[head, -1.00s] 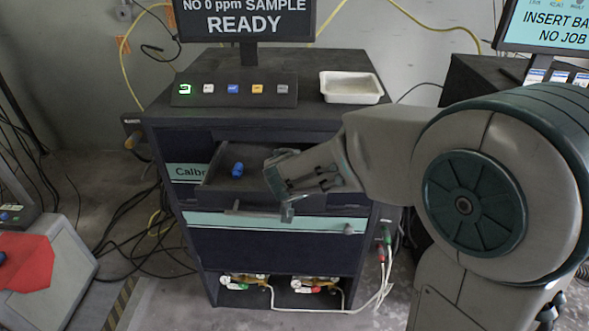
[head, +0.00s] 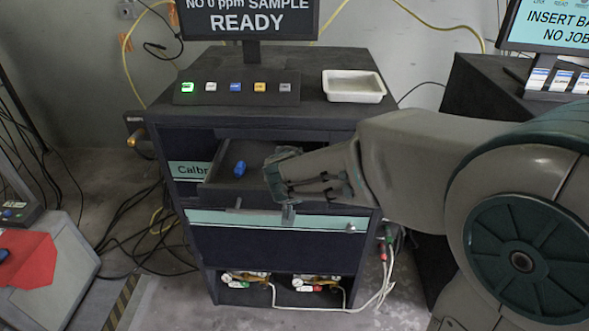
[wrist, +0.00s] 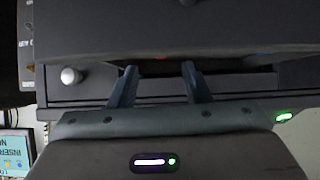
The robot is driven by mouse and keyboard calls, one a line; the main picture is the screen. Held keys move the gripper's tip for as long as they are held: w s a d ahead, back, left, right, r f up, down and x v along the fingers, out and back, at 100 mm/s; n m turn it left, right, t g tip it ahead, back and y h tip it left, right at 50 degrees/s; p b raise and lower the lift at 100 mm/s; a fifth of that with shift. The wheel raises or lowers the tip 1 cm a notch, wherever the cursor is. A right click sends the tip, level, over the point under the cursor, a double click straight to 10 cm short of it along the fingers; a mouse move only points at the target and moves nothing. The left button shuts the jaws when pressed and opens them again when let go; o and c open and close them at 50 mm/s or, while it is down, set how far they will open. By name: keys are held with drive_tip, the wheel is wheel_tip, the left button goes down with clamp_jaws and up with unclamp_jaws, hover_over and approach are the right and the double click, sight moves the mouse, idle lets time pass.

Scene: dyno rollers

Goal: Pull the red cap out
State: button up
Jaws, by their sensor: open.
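My gripper (head: 287,205) hangs at the right part of an open drawer (head: 222,196) in the dark cabinet. In the wrist view its two fingers (wrist: 159,68) are apart with nothing held between them. They point at a dark cabinet surface and a drawer-like edge. I cannot clearly make out a red cap in any view. A faint orange-red sliver (wrist: 262,55) shows in the wrist view, too small to identify. A blue object (head: 239,169) lies in the drawer, left of my gripper. My arm and hand hide the drawer's right part.
The cabinet top holds a button panel (head: 236,87), a white tray (head: 353,87) and a screen (head: 246,18). Low shelves hold brass fittings (head: 245,277). Red and green connectors (head: 383,250) with white hoses hang at the cabinet's right side. A red-topped stand (head: 35,262) is at left.

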drive_tip(key=p+v, duration=0.1)
drive_tip(key=v, duration=0.9)
drive_tip(key=shift+s+r, duration=0.2)
drive_tip(key=shift+s, duration=0.05)
drive_tip(key=s+d+f+g+h, duration=0.1)
drive_tip(key=s+d+f+g, duration=0.15)
drive_tip(key=d, duration=0.25)
drive_tip(key=s+d+f+m+g+h, duration=0.1)
drive_tip(key=s+d+g, duration=0.15)
drive_tip(key=d, duration=0.25)
drive_tip(key=s+d+f+g+h, duration=0.1)
drive_tip(key=s+d+f, duration=0.15)
drive_tip(key=d, duration=0.35)
drive_tip(key=s+f+n+g+y, duration=0.1)
drive_tip(key=s+g+y, duration=0.1)
drive_tip(key=s, duration=0.4)
drive_tip(key=shift+s+y, duration=0.35)
drive_tip(key=shift+y, duration=0.35)
drive_tip(key=shift+d+f, duration=0.1)
drive_tip(key=shift+f, duration=0.05)
